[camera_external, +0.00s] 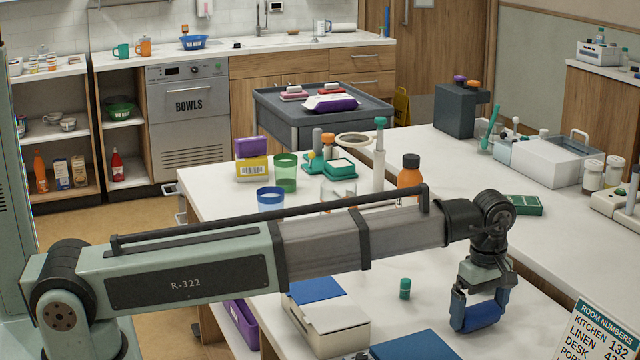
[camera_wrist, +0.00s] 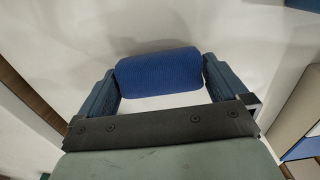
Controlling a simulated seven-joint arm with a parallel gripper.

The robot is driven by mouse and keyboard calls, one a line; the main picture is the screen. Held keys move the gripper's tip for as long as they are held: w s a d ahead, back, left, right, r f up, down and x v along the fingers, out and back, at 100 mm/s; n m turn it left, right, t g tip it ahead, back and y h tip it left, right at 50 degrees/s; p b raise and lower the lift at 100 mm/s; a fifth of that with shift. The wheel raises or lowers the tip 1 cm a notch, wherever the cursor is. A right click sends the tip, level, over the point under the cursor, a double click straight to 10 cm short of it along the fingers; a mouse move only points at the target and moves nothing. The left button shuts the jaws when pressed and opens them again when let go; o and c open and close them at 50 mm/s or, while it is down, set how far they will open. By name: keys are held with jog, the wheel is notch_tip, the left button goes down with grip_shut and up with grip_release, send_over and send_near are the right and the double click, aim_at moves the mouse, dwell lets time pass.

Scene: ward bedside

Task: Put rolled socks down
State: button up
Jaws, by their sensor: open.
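The rolled socks (camera_wrist: 158,73) are a blue ribbed roll lying across the space between my gripper's two fingers in the wrist view. In the external view the blue roll (camera_external: 482,314) is low at the white counter top, at the right end of my arm. My gripper (camera_external: 479,305) points down around the roll, with one finger at each end. The jaws are open. The roll's ends are very close to the fingers, and I cannot tell whether they touch. The roll appears to rest on the counter; its underside is hidden.
A small green-capped vial (camera_external: 405,288) stands left of my gripper. A white box with a blue top (camera_external: 325,318) and a blue flat item (camera_external: 415,345) lie at the front. A room-number sign (camera_external: 598,330) is at right.

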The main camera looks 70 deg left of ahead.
aim_at(480, 304)
notch_tip(480, 304, up, 12)
jog(key=shift+f, duration=0.15)
dwell(0.3)
dwell(0.4)
